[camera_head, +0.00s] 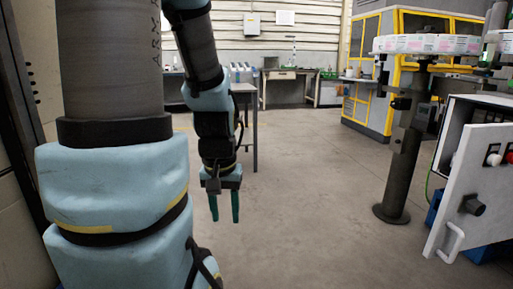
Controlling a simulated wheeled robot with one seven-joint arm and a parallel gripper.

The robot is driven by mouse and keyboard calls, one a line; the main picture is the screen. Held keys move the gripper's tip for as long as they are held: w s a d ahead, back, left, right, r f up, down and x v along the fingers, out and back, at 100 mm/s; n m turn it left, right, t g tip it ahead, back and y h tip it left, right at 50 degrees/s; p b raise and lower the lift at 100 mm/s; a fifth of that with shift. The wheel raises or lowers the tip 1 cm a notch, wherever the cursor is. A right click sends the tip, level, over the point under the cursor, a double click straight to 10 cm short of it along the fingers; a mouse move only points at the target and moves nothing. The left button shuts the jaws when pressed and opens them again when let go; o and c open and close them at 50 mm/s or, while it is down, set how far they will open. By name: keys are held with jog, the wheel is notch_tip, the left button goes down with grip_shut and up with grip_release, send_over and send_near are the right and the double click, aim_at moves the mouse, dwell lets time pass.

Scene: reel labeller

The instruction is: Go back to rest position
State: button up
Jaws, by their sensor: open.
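My gripper (225,206) hangs from my arm, left of the picture's middle, pointing down. Its two green fingers are apart with nothing between them. It is over the open concrete floor and touches nothing that I can see. The large blue and grey arm links on the left are mine and hide much of that side.
A labelled reel (428,44) lies flat atop a dark round-based stand (397,175) at right. A grey cabinet (462,190) with knobs and a handle stands at front right. A yellow-framed machine (385,60) and benches (292,76) are behind. The middle floor is clear.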

notch_tip(320, 180, up, 22)
jog(key=p, duration=2)
jog(key=shift+w+d+f, duration=0.2)
jog(key=shift+o, duration=0.2)
